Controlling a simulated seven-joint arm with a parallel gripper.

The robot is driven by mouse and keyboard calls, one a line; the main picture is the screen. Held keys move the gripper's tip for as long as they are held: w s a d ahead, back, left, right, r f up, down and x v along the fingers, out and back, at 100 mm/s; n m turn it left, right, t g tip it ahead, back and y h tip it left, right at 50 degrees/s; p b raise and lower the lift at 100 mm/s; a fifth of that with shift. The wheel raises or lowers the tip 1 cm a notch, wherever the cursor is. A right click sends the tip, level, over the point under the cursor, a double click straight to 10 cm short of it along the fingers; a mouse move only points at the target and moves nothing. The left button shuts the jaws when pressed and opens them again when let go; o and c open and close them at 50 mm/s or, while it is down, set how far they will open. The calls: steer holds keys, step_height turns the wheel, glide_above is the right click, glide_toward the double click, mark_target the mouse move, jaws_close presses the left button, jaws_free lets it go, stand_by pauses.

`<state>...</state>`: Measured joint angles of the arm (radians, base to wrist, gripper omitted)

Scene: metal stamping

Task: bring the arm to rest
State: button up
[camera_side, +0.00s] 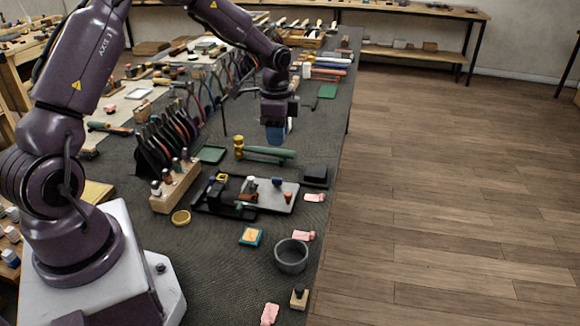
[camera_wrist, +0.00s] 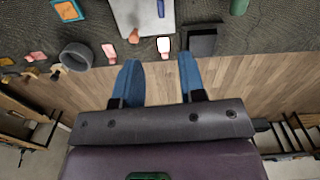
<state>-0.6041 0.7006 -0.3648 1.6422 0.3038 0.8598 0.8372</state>
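My gripper (camera_side: 277,132) hangs above the dark work mat, behind the green-handled hammer in the side view, with its blue fingers pointing down. In the wrist view my gripper (camera_wrist: 159,60) shows two blue fingers spread apart with nothing between them, so it is open and empty. The arm is raised and bent over the table. The gripper appears clear of the things below it, though the exact height is hard to tell.
A brass-headed hammer (camera_side: 266,151), a black block (camera_side: 315,176), a steel plate (camera_side: 277,193) and a grey bowl (camera_side: 291,256) lie on the mat (camera_side: 222,262). A wooden rack (camera_side: 176,187) holds several tools. The wooden floor (camera_side: 450,200) at right is clear.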

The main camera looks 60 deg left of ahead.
steer(key=s+d+r+n+t, duration=0.2)
steer(key=s+d+r+n, duration=0.2)
steer(key=s+d+r, duration=0.3)
steer(key=s+d+r+n+t, duration=0.3)
steer(key=s+d+r, duration=0.4)
steer(key=s+r, duration=0.5)
steer(key=s+n, duration=0.1)
steer(key=s, duration=0.2)
steer(key=shift+s+d+r+t, duration=0.25)
steer(key=shift+d+r+t, duration=0.05)
steer(key=shift+d, duration=0.1)
